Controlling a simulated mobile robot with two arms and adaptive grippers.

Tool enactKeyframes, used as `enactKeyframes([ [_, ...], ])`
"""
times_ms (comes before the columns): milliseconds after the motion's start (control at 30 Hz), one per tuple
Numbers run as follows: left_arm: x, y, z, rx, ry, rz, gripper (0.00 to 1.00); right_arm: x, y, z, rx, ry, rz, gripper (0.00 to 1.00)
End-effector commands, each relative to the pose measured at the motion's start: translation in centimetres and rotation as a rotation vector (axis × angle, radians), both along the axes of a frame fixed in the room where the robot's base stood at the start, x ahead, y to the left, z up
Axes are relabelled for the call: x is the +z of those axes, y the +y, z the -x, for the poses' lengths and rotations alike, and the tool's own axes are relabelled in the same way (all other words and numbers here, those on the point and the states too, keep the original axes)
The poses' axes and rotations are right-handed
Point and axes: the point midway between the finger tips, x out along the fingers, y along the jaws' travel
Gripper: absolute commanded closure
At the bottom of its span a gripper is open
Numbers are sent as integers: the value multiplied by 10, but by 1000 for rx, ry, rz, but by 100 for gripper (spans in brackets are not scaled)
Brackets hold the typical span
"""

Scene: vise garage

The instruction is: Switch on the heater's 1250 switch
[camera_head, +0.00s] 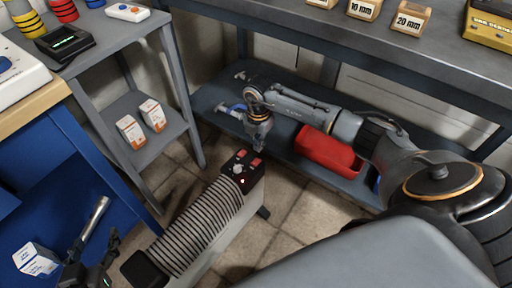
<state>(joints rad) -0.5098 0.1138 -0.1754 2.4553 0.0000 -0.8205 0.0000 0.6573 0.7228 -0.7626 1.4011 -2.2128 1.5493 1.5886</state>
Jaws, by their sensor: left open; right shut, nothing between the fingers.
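The heater (200,225) stands on the tiled floor in the middle, a ribbed pale body with black ends. Its black control panel (247,177) is at the far end. The panel has two red switches, one on the left (241,154) and one on the right (255,162), a pale knob (238,169) and a small lit red spot. Their labels are too small to read, so I cannot tell which is 1250. My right gripper (261,149) is shut and empty, pointing down just beyond the switches; contact is unclear. My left gripper (92,272) is open at the bottom left, partly cut off.
A small grey side table (150,155) with white-orange boxes stands left. A blue cabinet (80,165) and a white box (36,259) are at lower left. Floor right of the heater is clear.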

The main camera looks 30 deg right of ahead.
Motion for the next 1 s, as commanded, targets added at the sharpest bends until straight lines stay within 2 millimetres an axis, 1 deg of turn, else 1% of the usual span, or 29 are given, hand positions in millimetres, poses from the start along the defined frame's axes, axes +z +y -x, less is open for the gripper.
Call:
enactKeyframes([
  [300,-19,8,16,10,129,-31,40,7,0,0,0,0,0,100],
  [500,-28,11,24,14,189,-44,40,9,0,0,0,0,0,100],
  [1000,-29,11,25,15,197,-46,40,9,0,0,0,0,0,100],
])
